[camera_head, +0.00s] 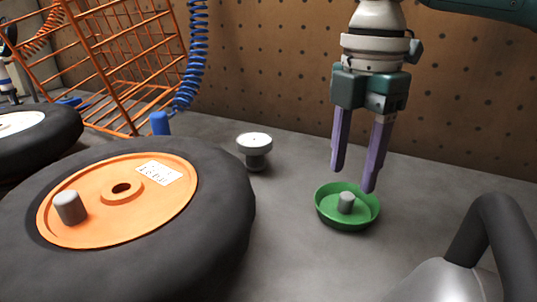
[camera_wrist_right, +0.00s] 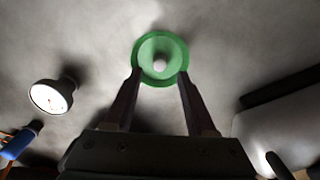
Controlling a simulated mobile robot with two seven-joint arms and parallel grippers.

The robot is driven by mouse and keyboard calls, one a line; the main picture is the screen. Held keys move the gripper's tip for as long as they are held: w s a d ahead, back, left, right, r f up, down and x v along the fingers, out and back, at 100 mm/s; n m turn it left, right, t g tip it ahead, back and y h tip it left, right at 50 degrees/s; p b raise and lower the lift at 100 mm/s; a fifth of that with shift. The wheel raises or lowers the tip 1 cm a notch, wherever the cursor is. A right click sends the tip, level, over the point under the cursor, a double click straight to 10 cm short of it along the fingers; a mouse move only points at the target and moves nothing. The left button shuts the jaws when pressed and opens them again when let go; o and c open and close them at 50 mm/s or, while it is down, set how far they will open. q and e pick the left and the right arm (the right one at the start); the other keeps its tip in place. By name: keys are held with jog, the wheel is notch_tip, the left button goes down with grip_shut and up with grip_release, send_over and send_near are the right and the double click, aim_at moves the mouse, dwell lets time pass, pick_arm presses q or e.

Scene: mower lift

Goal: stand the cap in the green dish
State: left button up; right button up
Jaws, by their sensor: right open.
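A small grey cap (camera_head: 346,202) stands upright inside the green dish (camera_head: 323,212) on the grey surface. In the right wrist view the cap (camera_wrist_right: 160,63) shows near the middle of the round green dish (camera_wrist_right: 147,46). My right gripper (camera_head: 354,177) points down just above the dish with its two purple fingers apart and nothing between them. In the right wrist view its fingertips reach over the near rim of the dish. My left gripper is not seen.
A black tyre with an orange hub (camera_head: 95,220) fills the left; a grey cylinder (camera_head: 70,207) stands on it. A white-topped knob (camera_head: 255,147) stands left of the dish. A grey object with a black handle (camera_head: 495,225) is at right. An orange wire basket (camera_head: 110,60) stands behind.

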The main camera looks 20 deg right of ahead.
aim_at(348, 195)
notch_tip(348, 195, up, 8)
jog(key=p, duration=0.1)
